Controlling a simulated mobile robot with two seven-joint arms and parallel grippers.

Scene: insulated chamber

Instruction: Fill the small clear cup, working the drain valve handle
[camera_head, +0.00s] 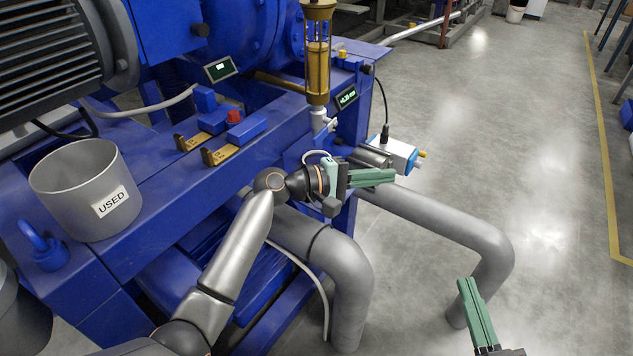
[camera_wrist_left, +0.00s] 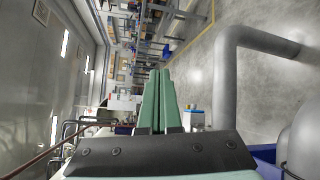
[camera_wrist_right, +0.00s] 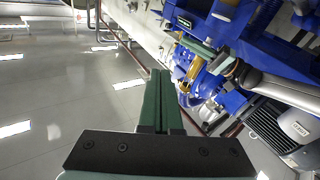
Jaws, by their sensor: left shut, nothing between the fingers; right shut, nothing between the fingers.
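A brass-framed sight glass (camera_head: 318,55) stands upright at the machine's edge in the head view. A pale fitting (camera_head: 318,117) sits at its lower end; I cannot clearly make out the drain valve handle there. My left gripper (camera_head: 392,175) is shut and empty, just below and right of that fitting, apart from it, pointing right. It also shows shut in the left wrist view (camera_wrist_left: 160,75). My right gripper (camera_head: 467,284) is shut and empty over the floor at the lower right. It also shows shut in the right wrist view (camera_wrist_right: 156,75). I cannot identify the small clear cup.
A grey bin marked USED (camera_head: 60,180) stands on the blue machine frame at the left. Brass brackets (camera_head: 222,155) and small displays (camera_head: 220,68) sit on the frame. A blue-and-white device (camera_head: 395,153) is behind my left gripper. A thick grey pipe (camera_head: 440,222) curves below.

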